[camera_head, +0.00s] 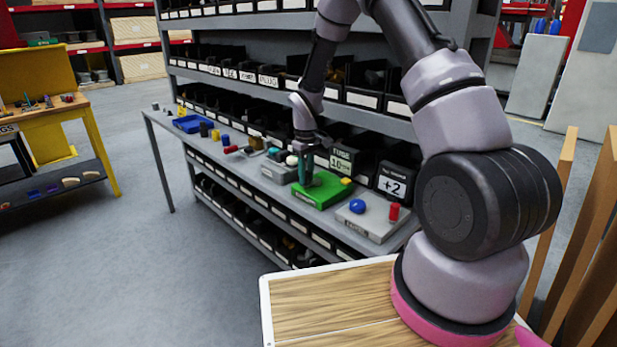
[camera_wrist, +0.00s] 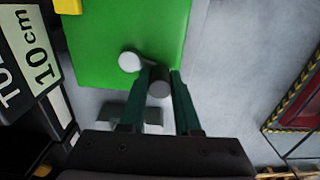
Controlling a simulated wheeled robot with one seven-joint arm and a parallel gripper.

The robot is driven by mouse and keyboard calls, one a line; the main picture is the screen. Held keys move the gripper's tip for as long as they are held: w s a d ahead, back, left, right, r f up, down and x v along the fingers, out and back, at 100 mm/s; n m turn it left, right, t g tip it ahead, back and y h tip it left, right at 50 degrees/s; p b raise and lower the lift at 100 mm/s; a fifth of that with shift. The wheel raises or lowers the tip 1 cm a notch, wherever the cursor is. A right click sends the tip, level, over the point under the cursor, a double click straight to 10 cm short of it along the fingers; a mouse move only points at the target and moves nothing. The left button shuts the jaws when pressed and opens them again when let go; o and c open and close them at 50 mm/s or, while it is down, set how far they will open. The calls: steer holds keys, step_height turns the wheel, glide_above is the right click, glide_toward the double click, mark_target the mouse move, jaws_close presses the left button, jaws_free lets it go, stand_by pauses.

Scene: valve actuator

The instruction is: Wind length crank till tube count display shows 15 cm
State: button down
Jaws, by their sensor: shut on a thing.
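The length crank stands on a green base (camera_head: 328,193), which also shows in the wrist view (camera_wrist: 110,35). In the wrist view its light grey round post (camera_wrist: 129,62) is left of a dark grey knob (camera_wrist: 159,88). My gripper (camera_wrist: 160,76) has its green fingers closed around this knob. In the head view my gripper (camera_head: 304,181) reaches down onto the green base. The tube display (camera_head: 344,161) behind the base reads 10 cm; its panel also shows turned sideways in the wrist view (camera_wrist: 40,62).
A dark panel reading +2 (camera_head: 393,184) stands right of the tube display. A grey base with a blue knob (camera_head: 357,206) and a red knob (camera_head: 394,211) is in front of it. Grey boxes and a blue tray (camera_head: 193,124) lie left along the bench. Shelves of bins rise behind.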

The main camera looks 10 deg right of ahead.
steer(key=m, duration=0.1)
steer(key=w+m, duration=0.1)
steer(key=m, duration=0.1)
steer(key=shift+w+a+m, duration=0.15)
steer(key=shift+w+m, duration=0.05)
steer(key=shift+m, duration=0.1)
steer(key=shift+w+m, duration=0.35)
steer(key=shift+m, duration=0.6)
steer(key=shift+w+m, duration=0.3)
steer(key=shift+m, duration=0.65)
steer(key=c, duration=0.6)
jaws_free()
steer(key=shift+w, duration=0.1)
step_height(320, 180, up, 11)
steer(key=shift+f, duration=0.1)
steer(key=shift+d, duration=0.2)
